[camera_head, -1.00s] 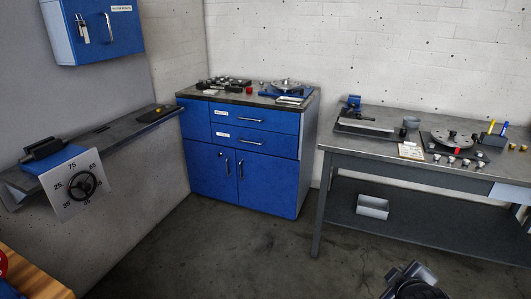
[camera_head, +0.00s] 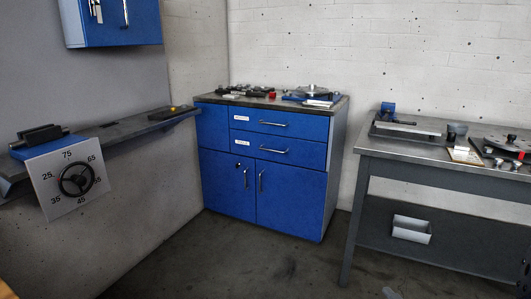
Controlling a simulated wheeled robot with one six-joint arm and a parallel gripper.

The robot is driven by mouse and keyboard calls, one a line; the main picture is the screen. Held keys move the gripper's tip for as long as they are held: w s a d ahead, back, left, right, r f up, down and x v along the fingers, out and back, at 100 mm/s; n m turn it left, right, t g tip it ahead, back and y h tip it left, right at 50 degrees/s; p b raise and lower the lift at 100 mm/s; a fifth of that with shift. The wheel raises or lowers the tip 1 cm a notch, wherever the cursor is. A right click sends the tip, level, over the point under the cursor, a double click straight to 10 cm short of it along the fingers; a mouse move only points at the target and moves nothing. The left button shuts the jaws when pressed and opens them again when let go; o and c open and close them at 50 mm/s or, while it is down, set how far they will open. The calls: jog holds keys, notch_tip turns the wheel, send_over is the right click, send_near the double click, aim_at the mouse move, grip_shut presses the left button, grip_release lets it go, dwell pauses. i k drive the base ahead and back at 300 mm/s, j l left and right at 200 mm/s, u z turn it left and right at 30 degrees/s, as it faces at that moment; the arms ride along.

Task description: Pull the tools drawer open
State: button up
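A blue cabinet (camera_head: 215,128) with a dark top stands against the back wall. It has two stacked drawers with bar handles and small white labels, which are too small to read. The upper drawer (camera_head: 300,124) and the lower drawer (camera_head: 300,151) are both shut, so I cannot tell by label which is the tools drawer. The upper handle (camera_head: 273,124) and lower handle (camera_head: 273,150) are in plain view. My gripper cannot be made out in this view; only small bits of something show at the bottom and right edges.
Two shut doors (camera_head: 285,195) are under the drawers. A grey workbench (camera_head: 440,165) with a rotor and small parts stands at right. A wall shelf with a dial plate (camera_head: 50,195) is at left. The floor (camera_head: 220,265) before the cabinet is clear.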

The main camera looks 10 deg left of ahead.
aim_at(307, 154)
jog(key=i+j, duration=0.3)
jog(key=i, duration=0.15)
jog(key=i+j, duration=0.3)
jog(key=i, duration=0.2)
jog(key=i+j, duration=0.3)
jog(key=i, duration=0.15)
jog(key=i+j, duration=0.3)
jog(key=i, duration=0.15)
jog(key=i+j+u, duration=0.1)
jog(key=i+j, duration=0.2)
jog(key=i, duration=0.15)
jog(key=i+j, duration=0.25)
jog(key=i, duration=0.25)
